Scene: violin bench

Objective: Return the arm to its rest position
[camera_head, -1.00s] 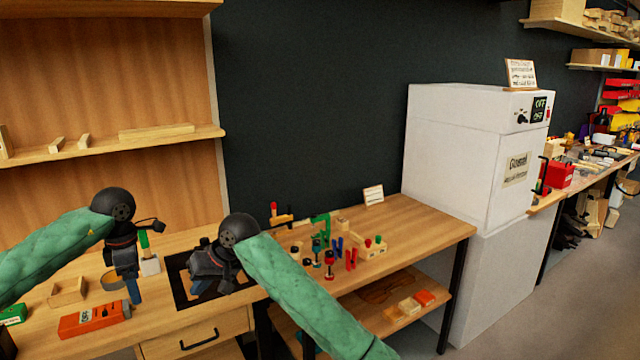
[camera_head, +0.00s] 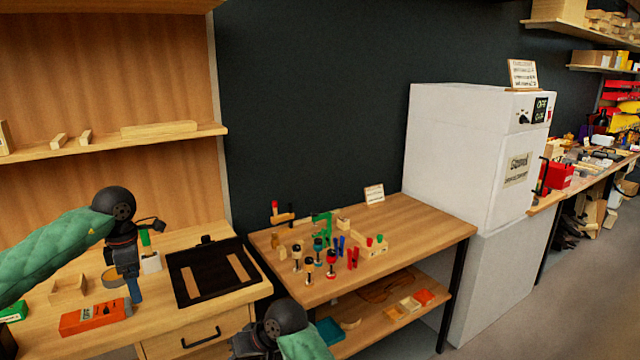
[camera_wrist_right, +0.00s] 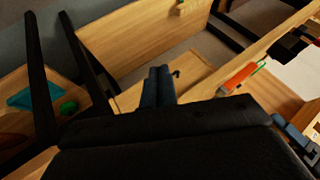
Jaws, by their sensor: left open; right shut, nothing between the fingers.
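My right gripper (camera_head: 243,346) is low at the bottom of the head view, in front of the bench edge and right of the drawer. Its blue fingers (camera_wrist_right: 158,86) lie together in the right wrist view, with nothing between them. My left gripper (camera_head: 134,290) points down over the left part of the bench, beside the orange box (camera_head: 95,317). Its jaws are open, though the gap is hard to see from this side. It holds nothing that I can see.
A black tray (camera_head: 189,294) with wooden pieces lies on the left bench. Clamps and small coloured tools stand on the right table (camera_head: 440,226). The drawer (camera_head: 190,338) and a lower shelf (camera_head: 384,331) are close to my right gripper. A white cabinet (camera_head: 450,150) stands farther right.

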